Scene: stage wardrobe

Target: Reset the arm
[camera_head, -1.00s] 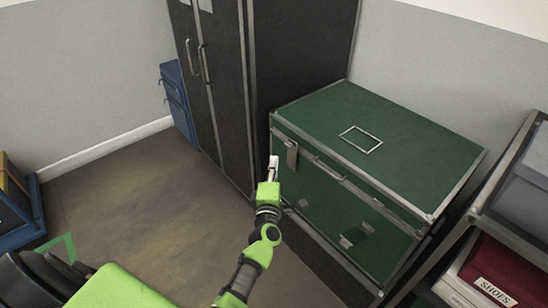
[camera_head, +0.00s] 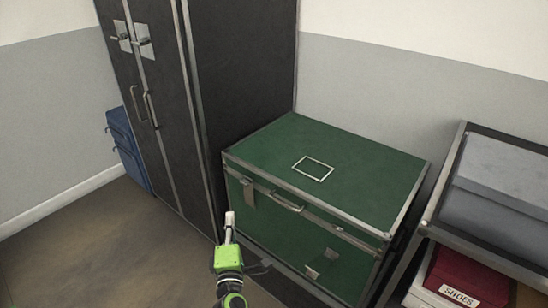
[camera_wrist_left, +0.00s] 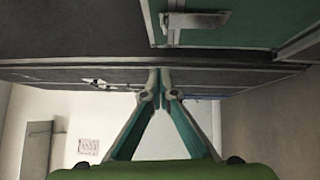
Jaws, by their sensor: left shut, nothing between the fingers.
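My left gripper (camera_head: 230,222) is low in the middle of the head view, in front of the left part of the green trunk (camera_head: 350,178). Its fingers are together and hold nothing. In the left wrist view the two fingertips of the left gripper (camera_wrist_left: 160,84) meet in the middle, below a dark edge. The trunk is closed, with metal edging, a handle on its front and a latch (camera_head: 248,190) near its left corner. I cannot tell from the head view how far the gripper is from the trunk's front. My right gripper is not in view.
A tall dark wardrobe (camera_head: 240,90) with closed doors stands left of the trunk. A blue case (camera_head: 127,150) is beyond it. A shelf rack at right holds a grey box (camera_head: 500,190) and a red box marked SHOES (camera_head: 470,280). Open floor (camera_head: 90,250) lies at left.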

